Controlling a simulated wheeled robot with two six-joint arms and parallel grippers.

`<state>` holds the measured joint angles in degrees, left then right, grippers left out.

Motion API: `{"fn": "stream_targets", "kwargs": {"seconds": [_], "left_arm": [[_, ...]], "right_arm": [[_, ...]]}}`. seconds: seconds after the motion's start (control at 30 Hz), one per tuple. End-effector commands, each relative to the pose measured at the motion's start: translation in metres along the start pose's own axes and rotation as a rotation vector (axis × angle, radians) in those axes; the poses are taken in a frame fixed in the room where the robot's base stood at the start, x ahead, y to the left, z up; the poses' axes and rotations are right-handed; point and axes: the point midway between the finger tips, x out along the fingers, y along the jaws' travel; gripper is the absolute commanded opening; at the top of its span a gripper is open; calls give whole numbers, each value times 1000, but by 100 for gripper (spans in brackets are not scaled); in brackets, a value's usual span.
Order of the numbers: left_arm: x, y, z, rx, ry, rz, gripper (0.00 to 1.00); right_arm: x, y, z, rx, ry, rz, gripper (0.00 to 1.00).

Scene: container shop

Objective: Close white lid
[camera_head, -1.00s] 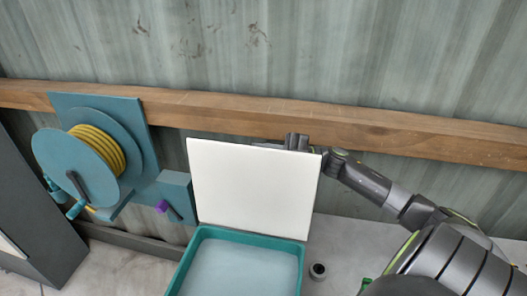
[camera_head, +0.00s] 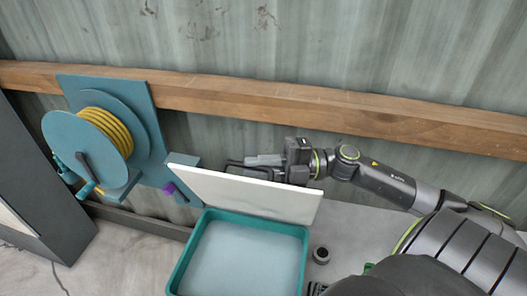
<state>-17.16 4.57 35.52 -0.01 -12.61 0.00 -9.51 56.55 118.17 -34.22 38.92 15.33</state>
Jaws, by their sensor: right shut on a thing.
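The white lid (camera_head: 245,194) stands tilted at the back edge of the teal-rimmed container (camera_head: 171,284), leaning forward over it. The container is open on top, with a pale blue-white inside. My right gripper (camera_head: 250,165) is behind the lid's upper edge, reaching in from the right. It is shut on the lid; the exact contact is partly hidden behind the panel. My left gripper is not in view.
A teal hose reel (camera_head: 85,145) with yellow hose is mounted at the left. A wooden beam (camera_head: 400,130) runs along the corrugated wall behind. A small dark cylinder (camera_head: 321,256) stands right of the container.

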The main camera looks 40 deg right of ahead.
Motion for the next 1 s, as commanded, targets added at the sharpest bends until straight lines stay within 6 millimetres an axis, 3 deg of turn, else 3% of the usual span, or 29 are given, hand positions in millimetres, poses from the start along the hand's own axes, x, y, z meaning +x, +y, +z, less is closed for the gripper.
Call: {"fn": "stream_targets", "kwargs": {"seconds": [0.3,0.77,0.8,0.97,1.0], "left_arm": [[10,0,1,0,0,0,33],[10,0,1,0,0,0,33],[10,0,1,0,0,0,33],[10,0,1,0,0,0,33],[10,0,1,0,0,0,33]], "right_arm": [[9,-12,-23,-106,1,-43,0],[10,-14,-25,-120,0,-50,0],[10,-13,-25,-120,0,-50,13],[10,-13,-25,-120,0,-50,33],[10,-13,-25,-120,0,-50,33]]}}
